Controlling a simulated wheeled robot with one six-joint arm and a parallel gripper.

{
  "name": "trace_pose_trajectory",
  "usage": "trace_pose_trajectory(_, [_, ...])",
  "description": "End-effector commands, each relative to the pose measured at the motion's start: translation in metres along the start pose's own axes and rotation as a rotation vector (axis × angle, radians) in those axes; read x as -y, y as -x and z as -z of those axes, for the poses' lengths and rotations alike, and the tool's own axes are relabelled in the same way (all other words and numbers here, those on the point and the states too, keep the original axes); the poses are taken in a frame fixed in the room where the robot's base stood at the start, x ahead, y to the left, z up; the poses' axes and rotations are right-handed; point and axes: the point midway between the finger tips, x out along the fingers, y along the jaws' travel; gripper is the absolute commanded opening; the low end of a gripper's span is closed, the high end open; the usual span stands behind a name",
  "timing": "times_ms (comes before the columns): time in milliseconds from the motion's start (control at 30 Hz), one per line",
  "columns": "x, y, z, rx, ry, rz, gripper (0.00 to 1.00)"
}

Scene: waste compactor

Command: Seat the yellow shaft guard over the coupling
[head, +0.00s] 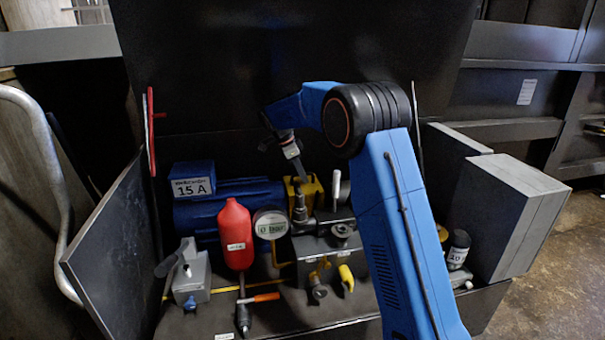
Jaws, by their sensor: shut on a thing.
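The yellow shaft guard (317,190) is in the middle of the head view, to the right of the blue motor (232,192) and behind the dark fittings on the grey tank. My gripper (301,176) comes down on it from above left and is shut at its top edge; the fingertips are small and dark here. The guard looks roughly upright. The coupling is hidden behind the guard and the fittings, so I cannot tell whether the guard touches it or is around it.
A grey panel (112,255) stands left, a grey box (508,215) right.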

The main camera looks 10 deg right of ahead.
Motion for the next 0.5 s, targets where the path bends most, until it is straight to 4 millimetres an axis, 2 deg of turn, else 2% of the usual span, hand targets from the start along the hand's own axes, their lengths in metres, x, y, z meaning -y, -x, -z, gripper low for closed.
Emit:
trace_pose_trajectory(467, [0.0003, -0.0012, -0.0004, 0.0, -0.001, 0.003, 0.0])
trace_pose_trajectory(500, [0.0003, -0.0011, -0.0004, 0.0, -0.001, 0.003, 0.19])
